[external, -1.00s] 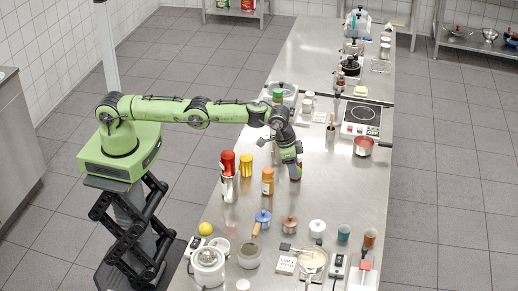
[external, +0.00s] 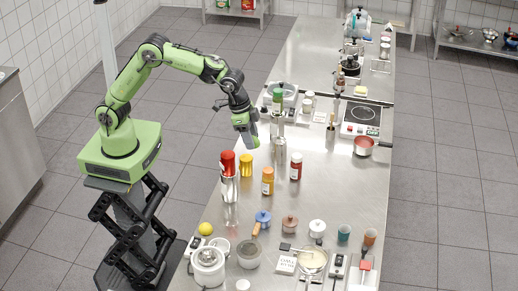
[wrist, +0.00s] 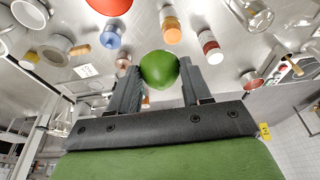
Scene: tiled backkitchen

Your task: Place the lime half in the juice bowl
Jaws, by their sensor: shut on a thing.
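My gripper (external: 251,146) is raised above the left edge of the steel counter, beyond the tall red-topped bottle. In the wrist view its two dark fingers (wrist: 160,68) are shut on the lime half (wrist: 159,70), a rounded green piece between the fingertips. The lime half cannot be made out in the external view. I cannot tell for sure which vessel is the juice bowl; a white round appliance (external: 208,262) and a grey bowl (external: 249,256) stand at the near left of the counter, far from my gripper.
A red-topped bottle (external: 228,164), a yellow jar (external: 246,165), an orange jar (external: 268,182) and a red jar (external: 295,168) stand mid-counter.

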